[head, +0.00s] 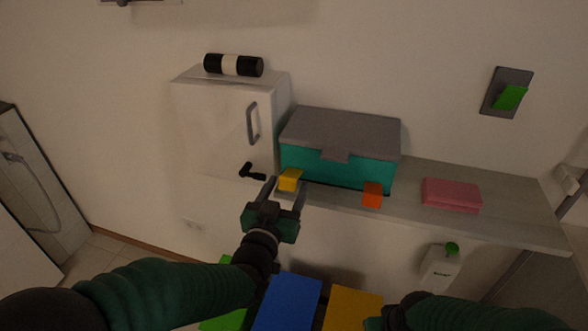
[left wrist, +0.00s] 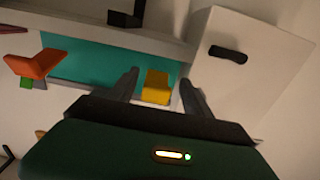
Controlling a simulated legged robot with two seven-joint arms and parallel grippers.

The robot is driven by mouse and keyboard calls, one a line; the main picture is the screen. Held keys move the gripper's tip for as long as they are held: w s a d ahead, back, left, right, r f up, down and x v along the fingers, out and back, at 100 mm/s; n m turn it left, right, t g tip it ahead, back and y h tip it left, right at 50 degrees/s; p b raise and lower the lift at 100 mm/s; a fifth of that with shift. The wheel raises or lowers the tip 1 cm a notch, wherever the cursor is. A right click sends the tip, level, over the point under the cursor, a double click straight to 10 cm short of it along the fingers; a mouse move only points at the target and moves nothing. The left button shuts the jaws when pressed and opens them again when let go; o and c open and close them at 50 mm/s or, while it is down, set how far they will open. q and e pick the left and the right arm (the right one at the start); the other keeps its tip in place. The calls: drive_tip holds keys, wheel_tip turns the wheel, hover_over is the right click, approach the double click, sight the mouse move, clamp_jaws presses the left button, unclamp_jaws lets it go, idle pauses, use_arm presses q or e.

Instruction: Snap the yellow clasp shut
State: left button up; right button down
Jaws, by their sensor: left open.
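The yellow clasp (head: 290,180) is on the lower front left of a teal box (head: 330,172) with a grey lid (head: 345,130). The lid lies down over the box. An orange clasp (head: 373,194) sticks out at the box's front right; it also shows in the left wrist view (left wrist: 36,64). My left gripper (head: 286,186) is open, with its fingers on either side of the yellow clasp. In the left wrist view the yellow clasp (left wrist: 156,87) sits between the two fingertips (left wrist: 160,82), with gaps on both sides. I cannot tell whether the clasp is latched. My right gripper is not visible.
The box stands on a shelf (head: 500,220) beside a white cabinet (head: 215,125) with a grey handle. A pink block (head: 451,195) lies to the right on the shelf. A white bottle (head: 440,268) is below. A green switch (head: 511,97) is on the wall.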

use_arm(q)
drive_tip(key=shift+w+d, duration=0.15)
drive_tip(key=shift+w, duration=0.1)
drive_tip(key=shift+d+r, duration=0.1)
drive_tip(key=shift+s+r, duration=0.2)
drive_tip(key=shift+s, duration=0.15)
drive_tip(key=shift+w+a+f, duration=0.15)
drive_tip(key=shift+a, duration=0.05)
drive_tip(key=c, duration=0.7)
drive_tip(key=shift+d, duration=0.1)
clamp_jaws()
